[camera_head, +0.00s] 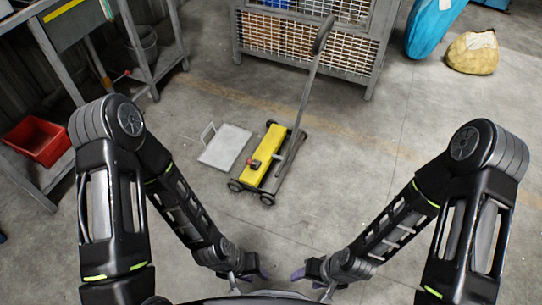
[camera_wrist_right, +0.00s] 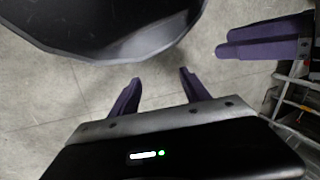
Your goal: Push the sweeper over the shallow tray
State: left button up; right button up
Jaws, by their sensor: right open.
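The sweeper (camera_head: 264,160) has a yellow body, black wheels and a red knob, and stands on the floor in the head view. Its long grey handle (camera_head: 305,85) leans up and away to a dark grip. The shallow grey tray (camera_head: 226,146) lies flat just left of the sweeper, with a wire handle loop. My right gripper (camera_head: 303,272) is near the bottom of the head view, well short of the sweeper; in the wrist view its purple fingers (camera_wrist_right: 157,92) are apart and empty. My left gripper (camera_head: 258,272) is beside it; its fingers (camera_wrist_right: 262,40) appear side-on, so their gap is unclear.
A metal mesh cage (camera_head: 310,40) stands behind the sweeper. A grey bench with a red bin (camera_head: 37,140) and a bucket (camera_head: 143,42) is at the left. A blue object (camera_head: 432,25) and a tan sack (camera_head: 472,52) sit at far right.

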pick_arm(q)
notch_tip(320, 180, up, 13)
jog(key=p, duration=1)
jog(key=shift+r+p, duration=0.15)
jog(key=shift+p, duration=0.15)
pick_arm(e)
notch_tip(320, 180, up, 13)
jog(key=shift+r, duration=0.15)
